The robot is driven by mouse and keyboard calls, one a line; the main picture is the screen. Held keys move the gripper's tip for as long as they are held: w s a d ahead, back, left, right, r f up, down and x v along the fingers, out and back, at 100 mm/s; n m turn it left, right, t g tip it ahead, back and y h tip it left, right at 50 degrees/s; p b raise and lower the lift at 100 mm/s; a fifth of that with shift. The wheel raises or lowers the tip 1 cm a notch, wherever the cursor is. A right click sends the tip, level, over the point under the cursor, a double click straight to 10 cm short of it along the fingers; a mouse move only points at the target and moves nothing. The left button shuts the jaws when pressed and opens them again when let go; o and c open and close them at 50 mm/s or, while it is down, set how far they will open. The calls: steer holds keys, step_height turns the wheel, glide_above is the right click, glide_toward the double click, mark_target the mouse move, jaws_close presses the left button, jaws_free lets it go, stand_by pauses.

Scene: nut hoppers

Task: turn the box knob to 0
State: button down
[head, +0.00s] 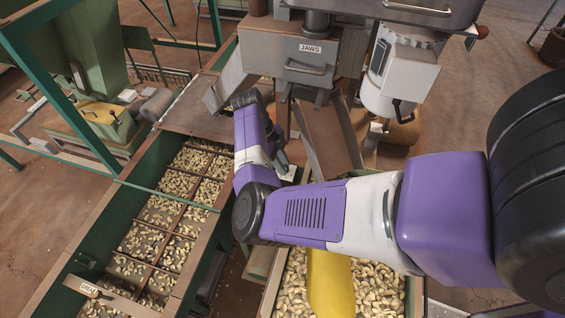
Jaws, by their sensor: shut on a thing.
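My arm reaches in from the right and bends up and over near the middle of the head view. My gripper (281,158) is small and dark, partly hidden by my own wrist, just left of the sloping metal chute. It is shut at a small pale plate (290,173), on what seems to be the box knob. The knob itself is hidden behind the gripper and wrist. Its pointer and the 0 mark cannot be made out. The box labelled JAWS (309,62), with a bar handle, stands above and behind.
A long divided tray (122,198) of nuts runs along the left, with a labelled wooden scraper (88,288) at its near end. A bin of nuts (384,283) with a yellow piece (330,284) lies below my arm. A sloping chute (327,137) stands close right of my gripper.

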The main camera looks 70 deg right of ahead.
steer(key=n+p, duration=0.1)
steer(key=n, duration=0.1)
steer(key=n+h+p, duration=0.1)
steer(key=shift+s+a+r+n, duration=0.1)
steer(key=shift+a+n, duration=0.05)
steer(key=shift+n, duration=0.25)
steer(key=shift+n+h+p, duration=0.3)
steer(key=shift+n+p, duration=0.1)
steer(key=shift+p, duration=0.05)
steer(key=shift+t, duration=0.3)
steer(key=c, duration=1.2)
jaws_free()
steer(key=v, duration=0.7)
steer(key=shift+a+r, duration=0.2)
steer(key=shift+r, duration=0.05)
